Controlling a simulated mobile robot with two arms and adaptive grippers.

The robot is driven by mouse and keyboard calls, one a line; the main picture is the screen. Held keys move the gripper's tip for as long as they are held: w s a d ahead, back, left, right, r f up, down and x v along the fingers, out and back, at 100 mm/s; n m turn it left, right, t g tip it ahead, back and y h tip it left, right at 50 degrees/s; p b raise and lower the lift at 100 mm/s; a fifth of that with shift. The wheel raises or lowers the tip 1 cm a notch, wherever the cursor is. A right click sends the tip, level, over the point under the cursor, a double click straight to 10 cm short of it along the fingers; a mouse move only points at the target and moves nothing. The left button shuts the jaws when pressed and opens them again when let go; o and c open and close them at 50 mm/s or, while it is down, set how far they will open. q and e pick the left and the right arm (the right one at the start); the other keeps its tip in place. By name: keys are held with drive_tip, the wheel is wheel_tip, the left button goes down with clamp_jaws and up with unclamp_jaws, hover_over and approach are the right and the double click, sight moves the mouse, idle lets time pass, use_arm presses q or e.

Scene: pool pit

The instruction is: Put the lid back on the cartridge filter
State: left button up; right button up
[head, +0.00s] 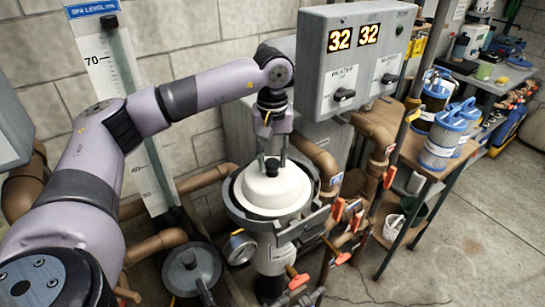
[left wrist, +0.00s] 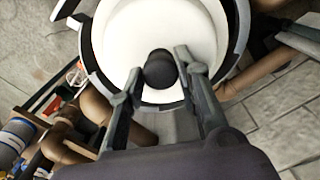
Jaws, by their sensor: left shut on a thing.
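The white domed lid (head: 272,190) with a dark knob is over the round grey top of the cartridge filter (head: 243,209). My left gripper (head: 272,163) reaches down from above and is shut on the lid by its knob. In the left wrist view the two fingers of the gripper (left wrist: 160,76) flank the black knob, with the white lid (left wrist: 125,35) around it. The lid looks roughly level and centred within the filter's rim. I cannot tell whether it rests on the rim or hangs just above it. My right gripper is not in view.
A pressure gauge (head: 240,247) sits at the filter's front left. Brown pipes and orange-handled valves (head: 338,209) crowd its right. A grey control box (head: 350,58) stands behind. A black-lidded round vessel (head: 192,268) is at front left. Blue-topped cartridges (head: 443,141) stand on the right bench.

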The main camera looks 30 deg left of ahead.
use_arm(q)
drive_tip(key=shift+f, duration=0.15)
idle(0.5)
drive_tip(key=o, duration=1.2)
drive_tip(key=shift+o, duration=0.3)
drive_tip(key=shift+r+p, duration=2.05)
drive_tip(key=shift+r, duration=1.5)
drive_tip(key=shift+c, duration=0.2)
